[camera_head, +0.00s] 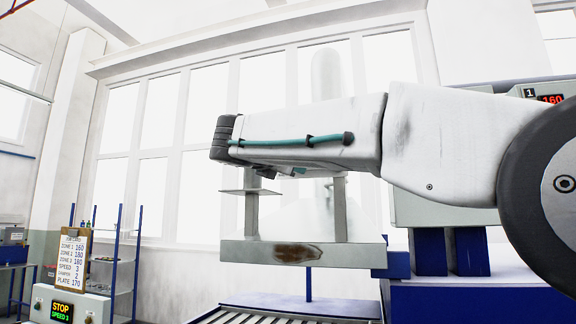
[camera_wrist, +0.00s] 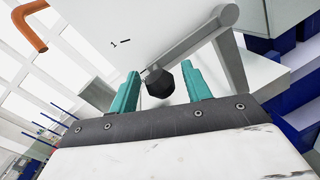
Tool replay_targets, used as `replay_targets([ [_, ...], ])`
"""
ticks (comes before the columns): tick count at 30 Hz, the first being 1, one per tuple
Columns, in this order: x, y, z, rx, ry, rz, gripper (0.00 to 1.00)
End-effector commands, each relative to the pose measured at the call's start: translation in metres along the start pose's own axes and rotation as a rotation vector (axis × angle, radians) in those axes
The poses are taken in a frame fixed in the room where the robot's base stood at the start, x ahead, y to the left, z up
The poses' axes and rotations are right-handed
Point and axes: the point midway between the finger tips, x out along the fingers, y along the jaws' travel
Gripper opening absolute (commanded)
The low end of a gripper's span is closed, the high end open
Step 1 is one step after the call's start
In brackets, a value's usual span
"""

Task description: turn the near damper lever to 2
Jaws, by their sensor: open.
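In the wrist view, the damper lever (camera_wrist: 195,42) is a grey bar running from a round pivot at upper right down to a black faceted knob (camera_wrist: 158,82). My gripper (camera_wrist: 160,70) is open, with one teal finger on each side of the knob. I see a gap beside the knob; I cannot tell how deep it sits between the fingers. A "1" and a tick mark (camera_wrist: 121,43) are on the pale panel, left of the lever. No "2" mark shows. In the head view, my arm hides the lever and the gripper fingers.
An orange bent handle (camera_wrist: 30,28) is at upper left in the wrist view. In the head view, a settings card (camera_head: 73,262) stands above a display reading STOP, SPEED 3 (camera_head: 62,311).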

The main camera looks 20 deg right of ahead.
Motion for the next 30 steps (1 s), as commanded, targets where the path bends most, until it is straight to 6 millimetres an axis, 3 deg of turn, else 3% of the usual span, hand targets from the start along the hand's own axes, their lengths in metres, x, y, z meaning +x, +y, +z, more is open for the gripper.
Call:
replay_targets([
  [6, 0.0, 0.0, 0.0, 0.001, 0.0, 0.0, 0.46],
  [11, 0.0, 0.0, 0.0, 0.001, 0.0, 0.0, 0.01],
  [20, 0.0, 0.001, 0.003, 0.026, 0.003, -0.001, 0.0],
  [30, 0.0, 0.007, 0.025, 0.219, 0.031, -0.012, 0.0],
])
